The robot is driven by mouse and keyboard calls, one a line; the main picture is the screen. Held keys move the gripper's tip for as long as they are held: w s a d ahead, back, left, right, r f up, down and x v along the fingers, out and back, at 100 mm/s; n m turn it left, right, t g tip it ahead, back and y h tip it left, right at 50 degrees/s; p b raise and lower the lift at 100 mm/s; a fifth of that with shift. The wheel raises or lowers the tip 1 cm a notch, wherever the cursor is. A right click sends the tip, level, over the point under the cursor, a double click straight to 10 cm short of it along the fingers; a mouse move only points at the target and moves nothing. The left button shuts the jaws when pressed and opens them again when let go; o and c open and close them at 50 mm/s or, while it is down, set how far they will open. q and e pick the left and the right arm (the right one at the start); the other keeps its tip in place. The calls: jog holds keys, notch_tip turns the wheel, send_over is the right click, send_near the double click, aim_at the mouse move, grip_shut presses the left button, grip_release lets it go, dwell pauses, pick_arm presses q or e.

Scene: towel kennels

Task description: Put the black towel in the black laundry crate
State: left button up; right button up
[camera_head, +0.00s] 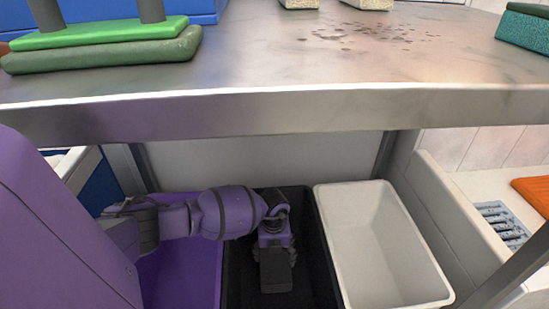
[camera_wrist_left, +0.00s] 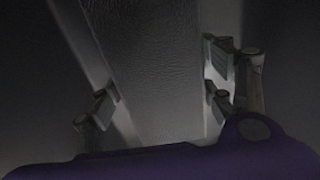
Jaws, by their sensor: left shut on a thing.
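My left arm reaches in from the left under the steel table. My left gripper (camera_head: 277,275) is inside the black laundry crate (camera_head: 320,240), pointing down, with crate walls around it. In the left wrist view, the gripper (camera_wrist_left: 165,95) is shut on the black towel (camera_wrist_left: 155,65), a dark, wrinkled, flat piece that runs between the fingers. Whether the towel touches the crate floor cannot be told. My right gripper is not in view.
The steel table (camera_head: 280,110) overhangs the crates. A purple crate (camera_head: 185,275) stands to the left of the black one, an empty white crate (camera_head: 385,245) to the right. Folded green towels (camera_head: 100,50) lie on the table. A basin-like white unit (camera_head: 455,215) stands at right.

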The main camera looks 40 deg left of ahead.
pick_arm(q)
jog(key=shift+r, duration=0.1)
jog(key=o, duration=1.3)
notch_tip(320, 180, up, 12)
jog(key=p, duration=0.5)
jog(key=shift+p, duration=0.3)
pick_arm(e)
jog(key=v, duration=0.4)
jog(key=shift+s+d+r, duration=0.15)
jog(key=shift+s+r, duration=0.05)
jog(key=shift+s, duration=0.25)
